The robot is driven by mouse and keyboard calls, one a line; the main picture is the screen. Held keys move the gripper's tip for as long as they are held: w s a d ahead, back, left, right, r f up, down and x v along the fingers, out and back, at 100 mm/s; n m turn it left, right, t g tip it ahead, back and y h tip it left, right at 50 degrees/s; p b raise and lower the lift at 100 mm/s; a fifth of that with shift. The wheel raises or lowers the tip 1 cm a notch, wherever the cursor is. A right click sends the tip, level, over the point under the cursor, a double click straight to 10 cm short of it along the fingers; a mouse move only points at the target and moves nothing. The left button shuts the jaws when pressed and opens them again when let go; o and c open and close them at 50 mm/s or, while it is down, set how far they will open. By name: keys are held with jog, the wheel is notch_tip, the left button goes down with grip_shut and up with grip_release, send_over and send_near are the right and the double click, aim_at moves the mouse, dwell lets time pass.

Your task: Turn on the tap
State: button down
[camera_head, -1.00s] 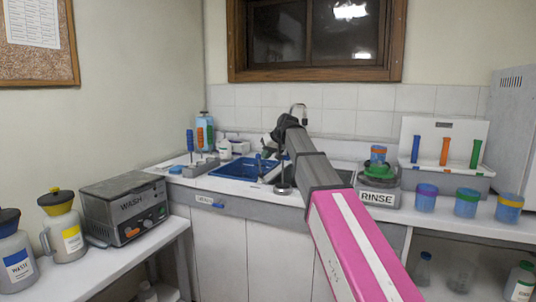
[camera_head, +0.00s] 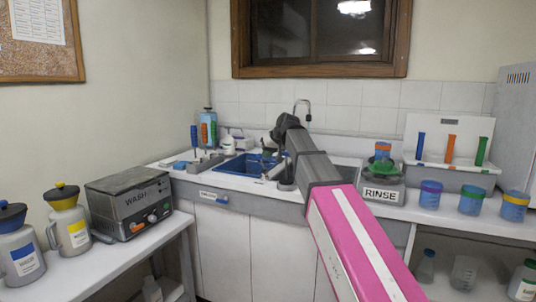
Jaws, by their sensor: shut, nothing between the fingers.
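The tap (camera_head: 303,103) is a thin, dark, arched spout at the back of the sink, below the window. Its lower part and its handle are hidden behind my arm. My gripper (camera_head: 277,134) is at the far dark end of my arm, just left of the tap in the picture. It is small and dark here, and its fingers are hard to make out. It appears shut and empty. I cannot tell whether it touches the tap. The sink basin (camera_head: 346,172) shows partly to the right of my arm.
A blue tray (camera_head: 236,167) lies on the counter left of my arm. The RINSE unit (camera_head: 381,194) stands right of it, with several jars farther right. The wall and window frame (camera_head: 320,72) are behind.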

jog(key=shift+s+f, duration=0.1)
jog(key=shift+s, duration=0.15)
jog(key=w+d+m+g, duration=0.1)
jog(key=w+d+g, duration=0.1)
jog(key=w, duration=0.4)
jog(key=s+d+r+n+t, duration=0.1)
jog(key=s+d+r+t, duration=0.2)
jog(key=s+d+r, duration=0.3)
jog(key=shift+s+d+r+n, duration=0.35)
jog(key=shift+d+r, duration=0.4)
jog(key=shift+r, duration=1.25)
jog(key=shift+w, duration=0.15)
